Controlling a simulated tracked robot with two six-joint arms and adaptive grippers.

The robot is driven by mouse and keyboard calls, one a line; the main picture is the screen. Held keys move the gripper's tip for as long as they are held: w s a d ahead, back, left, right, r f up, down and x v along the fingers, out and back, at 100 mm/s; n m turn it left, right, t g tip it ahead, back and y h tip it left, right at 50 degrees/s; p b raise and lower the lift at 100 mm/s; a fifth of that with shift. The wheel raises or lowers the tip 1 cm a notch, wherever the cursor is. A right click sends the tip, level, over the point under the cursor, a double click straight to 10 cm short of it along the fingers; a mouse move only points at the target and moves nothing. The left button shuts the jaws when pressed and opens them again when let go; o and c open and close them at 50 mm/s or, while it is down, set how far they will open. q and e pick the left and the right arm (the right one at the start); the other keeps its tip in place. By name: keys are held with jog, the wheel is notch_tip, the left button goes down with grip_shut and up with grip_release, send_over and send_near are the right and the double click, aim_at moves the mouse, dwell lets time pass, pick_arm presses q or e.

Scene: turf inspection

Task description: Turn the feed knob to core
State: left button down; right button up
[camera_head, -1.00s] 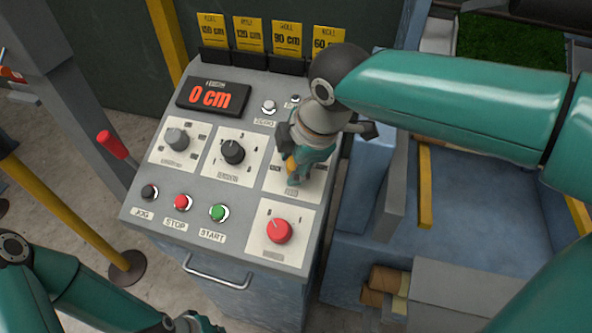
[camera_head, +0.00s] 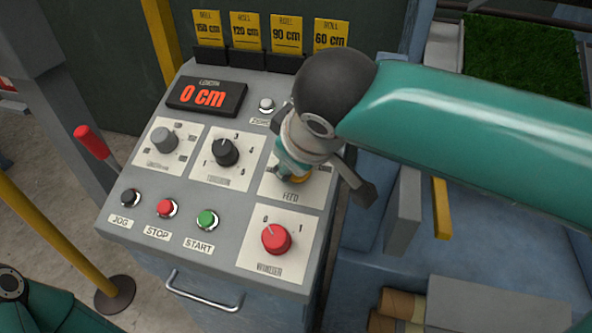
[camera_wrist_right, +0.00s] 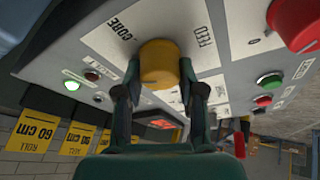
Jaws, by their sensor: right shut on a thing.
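The yellow feed knob (camera_wrist_right: 158,62) sits on a white plate with the labels CORE and FEED in the right wrist view. My right gripper (camera_wrist_right: 160,84) is shut on the knob, one finger on each side. The knob's pointer cannot be made out. The CORE label (camera_wrist_right: 122,29) is left of the knob in the wrist view. My left gripper is out of view.
The grey panel also bears a red knob (camera_head: 276,238), a black knob (camera_head: 225,152), a grey knob (camera_head: 164,140) and JOG, STOP and START buttons. The display (camera_head: 207,96) reads 0 cm. Yellow roll cards (camera_head: 286,34) stand behind. A red-handled lever (camera_head: 89,140) is at left.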

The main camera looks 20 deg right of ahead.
jog(key=m+b, duration=0.1)
jog(key=m, duration=0.1)
jog(key=m+h+b, duration=0.1)
jog(key=m+b, duration=0.1)
jog(key=shift+s+f+m, duration=0.1)
jog(key=shift+f+m, duration=0.25)
jog(key=shift+m, duration=0.05)
jog(key=shift+d+r+m+h+b, duration=0.1)
jog(key=shift+m+h+b, duration=0.65)
jog(key=shift+m, duration=0.95)
jog(key=o, duration=1.1)
jog(key=shift+r, duration=0.2)
jog(key=shift+o, duration=0.2)
jog(key=shift+s+r, duration=0.3)
jog(key=shift+r, duration=0.1)
jog(key=v, duration=1.1)
jog(key=shift+s+f, duration=0.15)
jog(key=shift+f, duration=0.05)
